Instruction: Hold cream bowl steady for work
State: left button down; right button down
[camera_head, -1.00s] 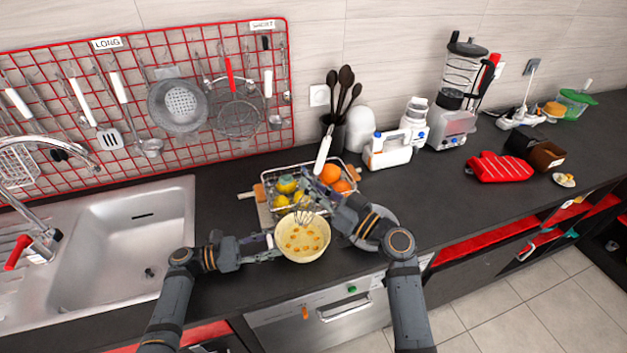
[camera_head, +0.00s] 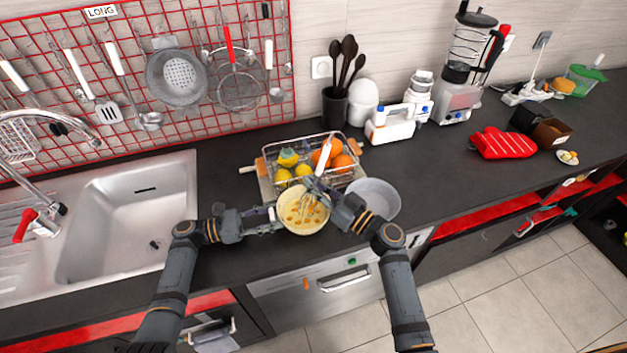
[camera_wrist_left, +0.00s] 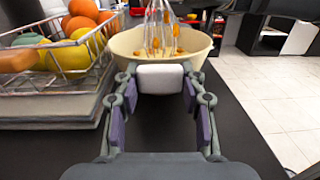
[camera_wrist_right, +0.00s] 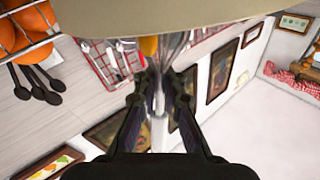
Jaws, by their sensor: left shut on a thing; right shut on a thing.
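The cream bowl (camera_head: 303,222) stands upright on the dark counter, with yellow liquid and orange bits inside. My left gripper (camera_head: 271,214) is at the bowl's left side. In the left wrist view my left gripper (camera_wrist_left: 160,77) is shut on the white tab (camera_wrist_left: 161,79) at the near side of the cream bowl (camera_wrist_left: 207,62). My right gripper (camera_head: 317,186) is shut on the whisk, whose white handle (camera_head: 326,150) points up. The whisk's wires (camera_head: 309,207) are inside the bowl.
A wire basket (camera_head: 268,178) of lemons and oranges stands behind the bowl. A grey bowl (camera_head: 374,200) is just right, beside my right arm. The sink (camera_head: 135,215) is left.

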jog(key=shift+f, duration=0.7)
dwell(0.8)
jog(key=shift+r, duration=0.15)
dwell(0.4)
